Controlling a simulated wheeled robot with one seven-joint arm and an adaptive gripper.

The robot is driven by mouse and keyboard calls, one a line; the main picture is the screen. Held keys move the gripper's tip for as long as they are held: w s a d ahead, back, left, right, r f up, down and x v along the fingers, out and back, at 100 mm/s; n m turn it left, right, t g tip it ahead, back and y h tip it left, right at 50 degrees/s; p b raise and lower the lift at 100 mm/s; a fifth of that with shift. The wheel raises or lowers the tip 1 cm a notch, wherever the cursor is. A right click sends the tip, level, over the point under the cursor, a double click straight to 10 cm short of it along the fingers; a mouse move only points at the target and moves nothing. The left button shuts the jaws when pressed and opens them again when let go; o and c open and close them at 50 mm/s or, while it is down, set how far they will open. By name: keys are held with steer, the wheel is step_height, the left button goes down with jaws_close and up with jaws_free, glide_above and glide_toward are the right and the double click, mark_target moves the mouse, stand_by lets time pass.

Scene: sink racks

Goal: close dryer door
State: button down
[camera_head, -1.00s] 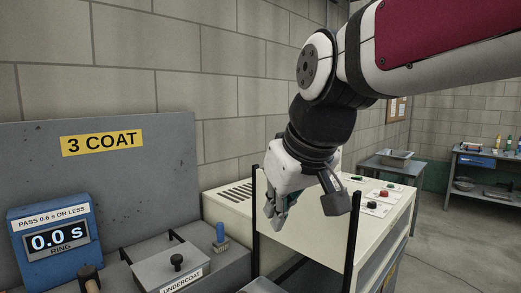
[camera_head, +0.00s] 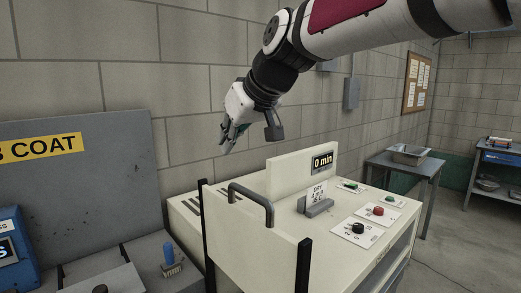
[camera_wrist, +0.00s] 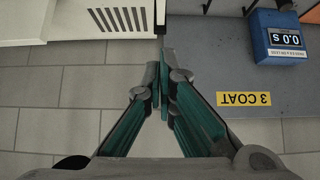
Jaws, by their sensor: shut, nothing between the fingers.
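The dryer is a cream cabinet (camera_head: 375,255). A cream front panel (camera_head: 250,245), apparently its door, stands between two black upright rails (camera_head: 207,235). A dark grey bar handle (camera_head: 252,203) is fixed near the panel's top edge. The panel's lower edge is out of frame, so I cannot tell whether the doorway is covered. My gripper (camera_head: 230,145) is shut and empty, above and behind the door, apart from the handle, with the block wall beyond it. In the wrist view its fingers (camera_wrist: 164,65) meet over the bench, and the cabinet's vented part (camera_wrist: 105,20) is at upper left.
On the dryer top are a "0 min" display (camera_head: 321,162), a small "DRY" card holder (camera_head: 317,205) and several buttons (camera_head: 378,210). A grey bench with a "3 COAT" panel (camera_head: 90,185), a timer and a brush (camera_head: 170,260) is at left. A side table (camera_head: 405,160) stands behind.

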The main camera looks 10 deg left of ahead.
steer(key=p+x, duration=0.1)
steer(key=x, duration=0.7)
steer(key=shift+f, duration=0.1)
step_height(320, 180, down, 2)
steer(key=shift+a+f+p, duration=0.1)
steer(key=shift+f+p, duration=0.1)
steer(key=shift+p, duration=0.25)
steer(key=shift+w+f, duration=0.1)
steer(key=shift+f, duration=0.8)
steer(key=shift+f, duration=0.1)
